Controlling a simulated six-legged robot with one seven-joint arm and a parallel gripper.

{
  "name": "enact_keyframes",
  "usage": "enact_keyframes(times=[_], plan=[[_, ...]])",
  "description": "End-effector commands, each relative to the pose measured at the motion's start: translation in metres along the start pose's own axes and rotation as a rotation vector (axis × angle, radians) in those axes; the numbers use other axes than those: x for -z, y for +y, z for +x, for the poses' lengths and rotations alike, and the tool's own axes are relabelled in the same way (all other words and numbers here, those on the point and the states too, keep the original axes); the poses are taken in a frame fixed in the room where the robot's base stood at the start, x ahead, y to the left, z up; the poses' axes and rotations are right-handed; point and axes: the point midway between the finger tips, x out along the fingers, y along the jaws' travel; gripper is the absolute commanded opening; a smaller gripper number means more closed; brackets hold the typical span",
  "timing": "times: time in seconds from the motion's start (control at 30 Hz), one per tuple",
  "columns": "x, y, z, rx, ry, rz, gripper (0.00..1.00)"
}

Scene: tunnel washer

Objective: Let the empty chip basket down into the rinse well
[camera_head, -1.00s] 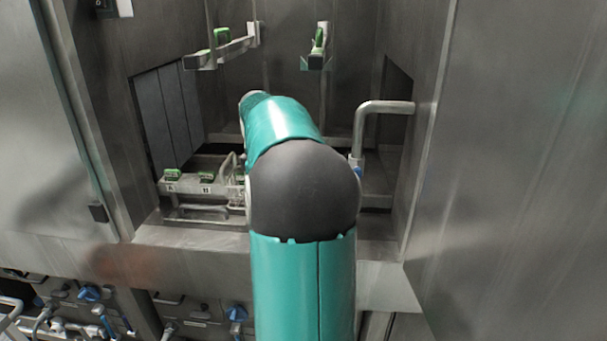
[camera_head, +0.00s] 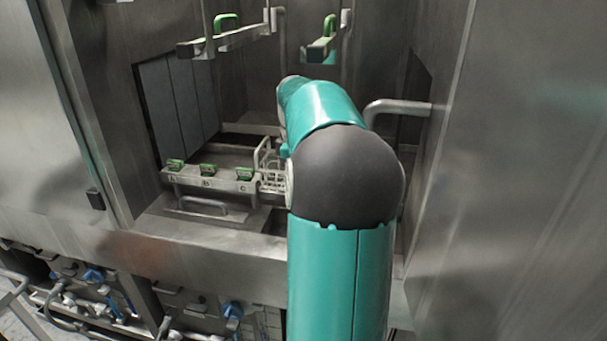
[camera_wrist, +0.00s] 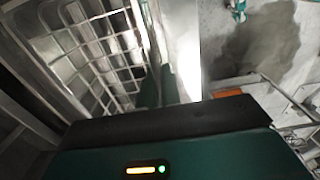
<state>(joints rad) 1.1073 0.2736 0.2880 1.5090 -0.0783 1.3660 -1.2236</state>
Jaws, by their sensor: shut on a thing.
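The chip basket (camera_wrist: 95,50) is a pale wire-mesh basket filling the upper left of the wrist view. In the head view a small part of its white wire (camera_head: 272,181) shows beside my arm, at the right end of the labelled rail. My gripper (camera_wrist: 162,88) shows as two teal fingers close together at the basket's right edge, shut on it; the exact grip is partly hidden by the gripper body. In the head view my arm hides the gripper. I cannot make out the rinse well's opening clearly; my arm covers much of the bay floor.
A rail (camera_head: 212,179) with green tags lettered A, B and C runs low across the bay's left. Two hanging bars (camera_head: 228,40) with green clips are above. A bent pipe handle (camera_head: 398,106) and steel wall flank the right. A sill (camera_head: 190,250) crosses the front.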

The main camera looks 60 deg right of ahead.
Motion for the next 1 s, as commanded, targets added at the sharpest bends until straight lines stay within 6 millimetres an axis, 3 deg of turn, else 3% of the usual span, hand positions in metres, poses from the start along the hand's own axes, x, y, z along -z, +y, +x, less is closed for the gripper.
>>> enact_keyframes(times=[1.0], plan=[[-0.002, 0.001, 0.052, 0.001, -0.001, 0.003, 0.00]])
